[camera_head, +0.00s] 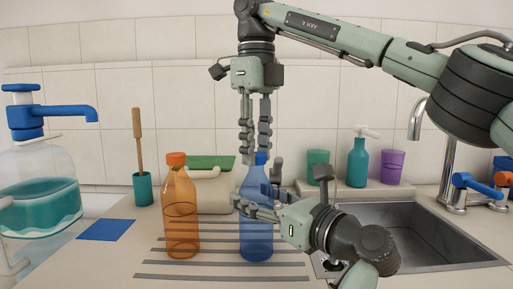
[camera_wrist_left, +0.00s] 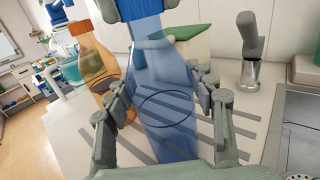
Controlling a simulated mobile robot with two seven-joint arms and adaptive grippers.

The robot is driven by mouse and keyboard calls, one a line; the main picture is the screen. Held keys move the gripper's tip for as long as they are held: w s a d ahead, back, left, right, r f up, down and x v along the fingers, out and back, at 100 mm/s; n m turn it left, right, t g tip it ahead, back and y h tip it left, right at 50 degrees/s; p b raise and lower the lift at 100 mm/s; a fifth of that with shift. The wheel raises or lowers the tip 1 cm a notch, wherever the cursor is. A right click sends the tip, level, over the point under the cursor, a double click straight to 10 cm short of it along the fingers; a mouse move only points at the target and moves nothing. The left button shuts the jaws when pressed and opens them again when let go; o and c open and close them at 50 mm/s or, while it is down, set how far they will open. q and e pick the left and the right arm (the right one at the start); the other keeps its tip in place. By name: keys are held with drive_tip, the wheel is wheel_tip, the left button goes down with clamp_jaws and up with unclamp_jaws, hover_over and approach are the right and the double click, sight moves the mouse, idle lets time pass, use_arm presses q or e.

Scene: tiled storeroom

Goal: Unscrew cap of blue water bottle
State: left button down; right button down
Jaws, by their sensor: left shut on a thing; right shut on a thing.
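The blue water bottle (camera_head: 255,236) stands upright on the counter in the middle of the head view. My left gripper (camera_head: 254,206) comes in from the lower right and is shut around the bottle's body. The left wrist view shows its fingers on both sides of the blue bottle (camera_wrist_left: 163,95). My right gripper (camera_head: 256,150) points straight down from above and is shut on the bottle's blue cap (camera_head: 262,158). The fingers hide most of the cap, so I cannot tell whether it is loose.
An orange bottle (camera_head: 181,212) stands close on the left. Behind are a beige box (camera_head: 212,199) and a teal cup with a wooden-handled tool (camera_head: 142,188). A sink (camera_head: 400,232) is at right. A glass dispenser (camera_head: 38,190) stands at far left.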

drive_tip(key=n, duration=2)
drive_tip(key=shift+n, duration=0.4)
drive_tip(key=shift+r, duration=0.2)
drive_tip(key=shift+r, duration=0.95)
drive_tip(key=shift+r, duration=2)
